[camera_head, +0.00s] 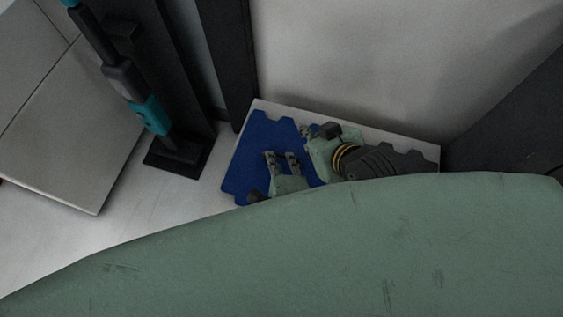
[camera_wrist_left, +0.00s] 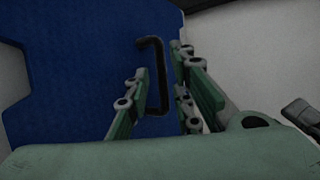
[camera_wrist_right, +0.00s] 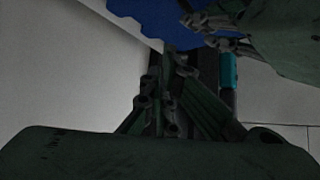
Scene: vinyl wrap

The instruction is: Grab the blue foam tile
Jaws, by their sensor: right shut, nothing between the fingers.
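The blue foam tile (camera_head: 248,158) has notched, puzzle-like edges and lies low on a pale surface in the head view. It also fills much of the left wrist view (camera_wrist_left: 70,75) and shows at the top of the right wrist view (camera_wrist_right: 160,18). My left gripper (camera_head: 281,156) is over the tile with its fingers apart. In the left wrist view a black C-shaped handle (camera_wrist_left: 153,42) shows against the tile, in line with the finger gap. My right gripper (camera_head: 307,130) is shut and empty near the tile's right part. My arms and body hide the tile's lower right.
A black and teal stick-shaped appliance (camera_head: 118,75) stands on a dark base left of the tile. A dark post (camera_head: 229,55) and a pale wall (camera_head: 350,60) are behind. A pale cabinet (camera_head: 70,130) is at the far left. The two grippers are close together.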

